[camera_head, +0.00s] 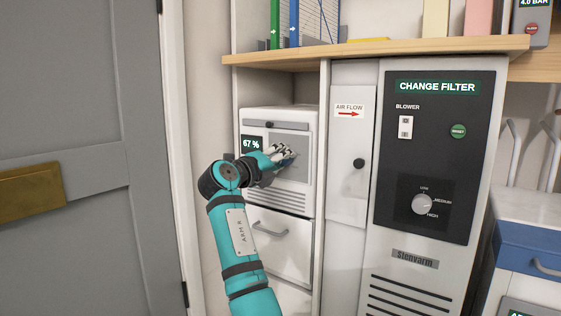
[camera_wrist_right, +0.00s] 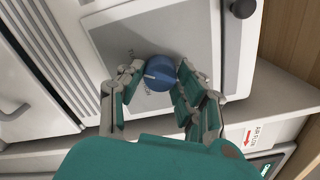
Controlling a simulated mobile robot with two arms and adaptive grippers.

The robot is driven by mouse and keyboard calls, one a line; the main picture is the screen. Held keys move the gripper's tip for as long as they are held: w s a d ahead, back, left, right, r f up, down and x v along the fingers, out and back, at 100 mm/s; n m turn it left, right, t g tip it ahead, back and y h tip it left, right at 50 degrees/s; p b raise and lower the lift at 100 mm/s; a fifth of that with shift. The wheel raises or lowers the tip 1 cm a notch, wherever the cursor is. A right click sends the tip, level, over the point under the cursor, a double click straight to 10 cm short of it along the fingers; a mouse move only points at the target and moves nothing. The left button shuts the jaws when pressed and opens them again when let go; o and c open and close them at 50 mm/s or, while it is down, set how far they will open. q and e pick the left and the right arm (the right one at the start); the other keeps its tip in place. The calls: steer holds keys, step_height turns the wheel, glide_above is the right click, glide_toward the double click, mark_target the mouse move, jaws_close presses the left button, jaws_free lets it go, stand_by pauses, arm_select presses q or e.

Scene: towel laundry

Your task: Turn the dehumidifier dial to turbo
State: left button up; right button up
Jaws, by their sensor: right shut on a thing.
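The dehumidifier (camera_head: 276,113) is a white unit in a shelf bay, with a grey front panel and a display (camera_head: 252,143) reading 67 %. Its blue dial (camera_wrist_right: 160,73) shows in the right wrist view, with a pale pointer line towards the left of that picture. Dark lettering beside the dial is partly covered by a finger and not legible. My right gripper (camera_head: 286,156) is at the front panel, its fingers shut on the dial from both sides. In the wrist view the gripper (camera_wrist_right: 160,82) flanks the dial. My left gripper is out of view.
A wooden shelf (camera_head: 380,50) runs above. A drawer (camera_head: 280,245) is below the dehumidifier. A grey door (camera_head: 90,240) is at left.

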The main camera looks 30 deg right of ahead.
steer(key=o, duration=1.1)
steer(key=shift+o, duration=0.2)
steer(key=v, duration=1.2)
